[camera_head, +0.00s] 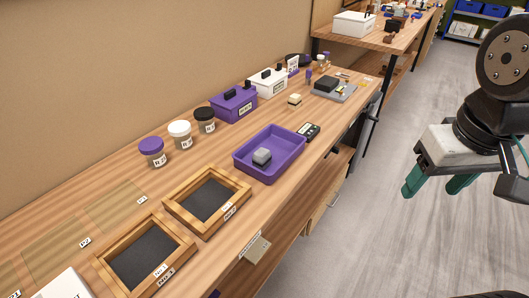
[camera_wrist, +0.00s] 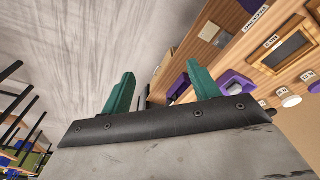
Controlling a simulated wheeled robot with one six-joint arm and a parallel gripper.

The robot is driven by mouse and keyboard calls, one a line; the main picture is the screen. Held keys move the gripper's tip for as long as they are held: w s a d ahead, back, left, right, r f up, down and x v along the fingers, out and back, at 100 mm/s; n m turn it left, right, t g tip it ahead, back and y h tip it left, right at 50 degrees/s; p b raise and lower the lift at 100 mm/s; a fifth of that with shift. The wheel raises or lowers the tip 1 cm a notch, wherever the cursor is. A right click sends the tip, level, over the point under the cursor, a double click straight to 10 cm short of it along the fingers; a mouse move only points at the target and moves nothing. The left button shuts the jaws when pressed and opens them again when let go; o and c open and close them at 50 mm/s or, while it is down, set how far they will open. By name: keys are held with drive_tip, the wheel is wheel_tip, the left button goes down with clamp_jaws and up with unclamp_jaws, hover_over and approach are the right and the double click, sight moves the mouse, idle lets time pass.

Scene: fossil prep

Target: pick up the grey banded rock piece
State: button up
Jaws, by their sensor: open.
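A small grey rock piece (camera_head: 262,156) lies in the purple tray (camera_head: 287,172) on the long wooden bench, in the head view. It is too small there for me to make out banding. My gripper (camera_head: 432,187) is at the right, over the floor aisle, well apart from the bench and the tray. Its green fingers are spread, with nothing between them. In the wrist view my gripper (camera_wrist: 161,75) is open and empty, with the bench tilted at the upper right.
Two wooden-framed trays (camera_head: 170,203) with dark insides stand left of the purple tray. Several lidded jars (camera_head: 180,134), a purple box (camera_head: 236,104) and a white box (camera_head: 268,82) line the back. A black device (camera_head: 309,131) sits beside the tray. The grey floor (camera_head: 385,240) is clear.

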drive_tip(key=w+f+n+t+h, duration=0.1)
drive_tip(key=w+f+t, duration=0.1)
drive_tip(key=w, duration=0.7)
drive_tip(key=w+f+n+t, duration=0.1)
drive_tip(key=w+f+t, duration=0.15)
drive_tip(key=w, duration=0.65)
drive_tip(key=n+t+y, duration=0.1)
drive_tip(key=n+y, duration=0.7)
drive_tip(key=y, duration=0.3)
approach(267, 156)
drive_tip(key=x, duration=0.3)
drive_tip(key=shift+s+d+f, duration=0.1)
drive_tip(key=shift+a+f, duration=0.15)
drive_tip(key=shift+a, duration=0.15)
drive_tip(key=x, duration=0.7)
drive_tip(key=shift+w+a+f, duration=0.1)
drive_tip(key=shift+w, duration=0.2)
drive_tip(key=c, duration=0.9)
drive_tip(key=shift+c, duration=0.2)
